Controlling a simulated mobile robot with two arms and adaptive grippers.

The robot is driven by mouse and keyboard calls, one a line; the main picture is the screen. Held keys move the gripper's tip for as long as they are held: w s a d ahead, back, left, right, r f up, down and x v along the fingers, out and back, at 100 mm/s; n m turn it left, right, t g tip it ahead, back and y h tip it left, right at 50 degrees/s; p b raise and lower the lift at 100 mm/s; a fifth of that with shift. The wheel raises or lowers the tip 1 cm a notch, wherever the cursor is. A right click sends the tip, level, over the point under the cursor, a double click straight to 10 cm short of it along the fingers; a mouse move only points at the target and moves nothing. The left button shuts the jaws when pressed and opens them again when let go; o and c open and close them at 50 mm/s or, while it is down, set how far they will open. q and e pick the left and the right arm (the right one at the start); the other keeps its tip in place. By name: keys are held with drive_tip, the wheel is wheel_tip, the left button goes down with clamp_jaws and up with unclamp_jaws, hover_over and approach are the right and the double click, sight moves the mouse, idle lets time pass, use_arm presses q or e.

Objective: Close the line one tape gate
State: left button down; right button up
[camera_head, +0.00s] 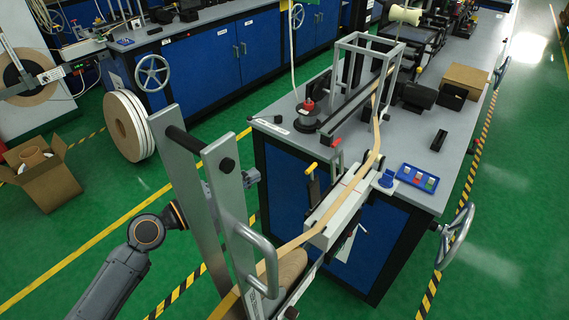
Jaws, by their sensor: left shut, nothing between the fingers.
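The tape gate looks to be the tall grey metal frame (218,180) in the foreground, with two upright bars, a black crossbar at the top and a curved grey handle (258,255) low on its right side. I cannot tell whether it is open. A tan tape (292,243) runs from beside the frame up through a white guide (345,195) to the bench. My left arm comes in from the left and passes behind the frame's left bar. My left gripper (251,177) is shut and empty beside the right bar, partly hidden. My right gripper is out of view.
The grey-topped blue bench (440,165) fills the right, with a blue tray (417,178), a cardboard box (466,80) and handwheels (456,236). A white reel (130,125) and open carton (42,175) stand left. Green floor (85,232) is clear at lower left.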

sight(313, 186)
use_arm(q)
drive_tip(key=w+d+p, duration=0.3)
drive_tip(key=d+p, duration=0.2)
drive_tip(key=d, duration=0.5)
drive_tip(key=shift+w, duration=0.35)
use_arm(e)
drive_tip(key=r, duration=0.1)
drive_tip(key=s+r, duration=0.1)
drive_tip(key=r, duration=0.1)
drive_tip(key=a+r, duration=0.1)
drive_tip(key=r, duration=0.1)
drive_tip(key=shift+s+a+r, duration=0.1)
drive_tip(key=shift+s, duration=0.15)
use_arm(q)
drive_tip(key=shift+f, duration=0.1)
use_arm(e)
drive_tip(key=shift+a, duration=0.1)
